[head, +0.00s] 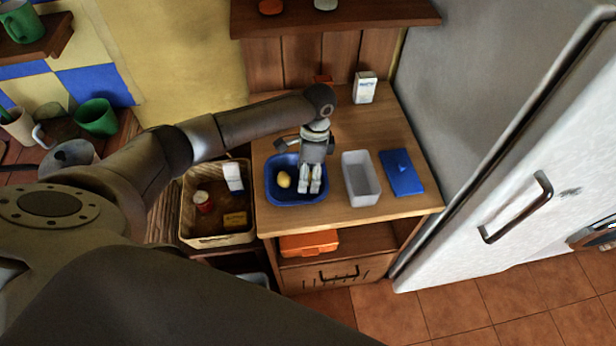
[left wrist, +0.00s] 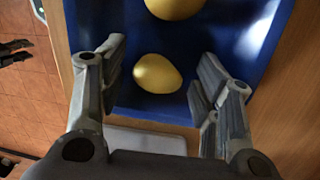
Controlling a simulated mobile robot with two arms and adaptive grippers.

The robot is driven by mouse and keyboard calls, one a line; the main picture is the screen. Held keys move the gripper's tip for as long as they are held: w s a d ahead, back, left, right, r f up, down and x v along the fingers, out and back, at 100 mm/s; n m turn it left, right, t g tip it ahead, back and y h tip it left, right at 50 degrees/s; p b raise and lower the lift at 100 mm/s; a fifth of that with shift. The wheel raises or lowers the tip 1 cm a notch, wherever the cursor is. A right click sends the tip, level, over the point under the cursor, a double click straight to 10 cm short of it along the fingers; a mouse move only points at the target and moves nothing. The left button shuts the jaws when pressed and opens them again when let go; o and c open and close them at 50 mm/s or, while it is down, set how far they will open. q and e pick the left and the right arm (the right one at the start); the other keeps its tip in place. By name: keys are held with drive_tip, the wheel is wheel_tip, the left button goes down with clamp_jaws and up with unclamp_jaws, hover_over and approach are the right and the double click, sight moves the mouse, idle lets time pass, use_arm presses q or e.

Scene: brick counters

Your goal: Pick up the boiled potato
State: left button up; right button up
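Two yellow potato-like items lie in a blue tray on the wooden counter. In the left wrist view, one potato (left wrist: 157,73) lies between the finger lines and another (left wrist: 173,8) is at the top edge. The head view shows one potato (head: 284,179) left of the fingers; the other seems hidden behind the gripper. The blue tray (head: 272,192) also fills much of the left wrist view (left wrist: 112,14). My left gripper (head: 310,186) points down over the tray's right half, open and empty (left wrist: 160,62). What looks like my right gripper (head: 598,237) is cut off at the right edge.
A white container (head: 361,193) and a blue lid or box (head: 401,173) sit right of the tray. A basket (head: 187,217) with several packages is at left. A white carton (head: 365,88) stands behind. The fridge (head: 530,170) bounds the right side.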

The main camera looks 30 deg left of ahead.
use_arm(q)
drive_tip(key=shift+c, duration=1.1)
drive_tip(key=shift+s, duration=0.1)
drive_tip(key=c, duration=0.5)
drive_tip(key=shift+c, duration=0.2)
drive_tip(key=shift+r, duration=0.2)
wheel_tip(320, 180, up, 3)
drive_tip(key=shift+s+b, duration=0.15)
drive_tip(key=shift+b, duration=0.15)
drive_tip(key=s+d+r+b, duration=0.1)
drive_tip(key=s+r+b, duration=0.1)
drive_tip(key=s+r, duration=0.7)
drive_tip(key=s, duration=0.4)
drive_tip(key=shift+s+r, duration=0.25)
drive_tip(key=shift+r, duration=0.05)
